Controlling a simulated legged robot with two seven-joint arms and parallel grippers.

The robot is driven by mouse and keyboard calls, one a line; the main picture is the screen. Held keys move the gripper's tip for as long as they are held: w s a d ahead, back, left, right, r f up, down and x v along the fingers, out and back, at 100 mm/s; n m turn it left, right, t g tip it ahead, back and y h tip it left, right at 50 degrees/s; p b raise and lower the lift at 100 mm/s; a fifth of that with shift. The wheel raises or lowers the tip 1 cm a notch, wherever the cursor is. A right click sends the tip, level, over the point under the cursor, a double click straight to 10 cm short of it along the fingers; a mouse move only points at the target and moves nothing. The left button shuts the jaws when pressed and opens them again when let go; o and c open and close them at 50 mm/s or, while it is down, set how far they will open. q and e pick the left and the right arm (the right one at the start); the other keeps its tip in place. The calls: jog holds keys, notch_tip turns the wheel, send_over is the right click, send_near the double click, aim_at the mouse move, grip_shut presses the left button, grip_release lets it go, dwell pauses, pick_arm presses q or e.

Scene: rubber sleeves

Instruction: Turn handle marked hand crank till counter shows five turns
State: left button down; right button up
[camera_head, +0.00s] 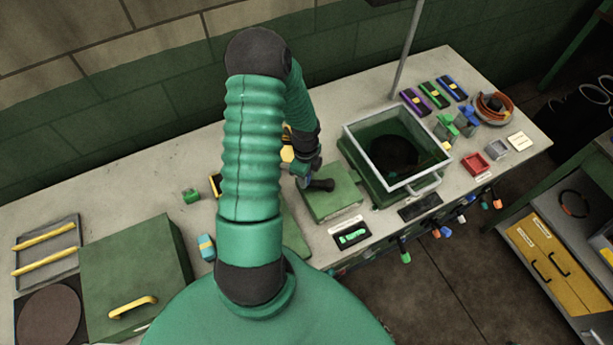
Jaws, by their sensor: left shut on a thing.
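A green box (338,200) stands on the bench at the picture's middle, with a dark knobbed part (322,186), apparently the hand crank, on its top left. My left gripper (304,180) comes down over that side of the box and is shut on the crank's handle. The fingertips and the grip itself are mostly hidden and too small to see clearly. A small black panel with green marks (352,237), apparently the counter, lies in front of the box. Its reading is too small to tell. A pale label strip (345,225) sits just behind it. My right gripper is out of view.
A glass-walled green bin (350,150) stands right of the box, near a thin upright pole (408,45). Red (475,165) and grey trays lie farther right. A green case with a yellow handle (133,302) is at left. My left arm hides part of the bench.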

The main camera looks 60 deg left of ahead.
pick_arm(q)
jog(key=shift+w+a+r+m, duration=0.1)
jog(key=shift+w+a+m, duration=0.15)
jog(key=shift+m, duration=0.15)
jog(key=c, duration=1.2)
grip_release()
jog(key=shift+o, duration=0.2)
jog(key=shift+s, duration=0.1)
notch_tip(320, 180, up, 17)
jog(key=shift+f, duration=0.2)
jog(key=shift+a, duration=0.1)
dwell(1.3)
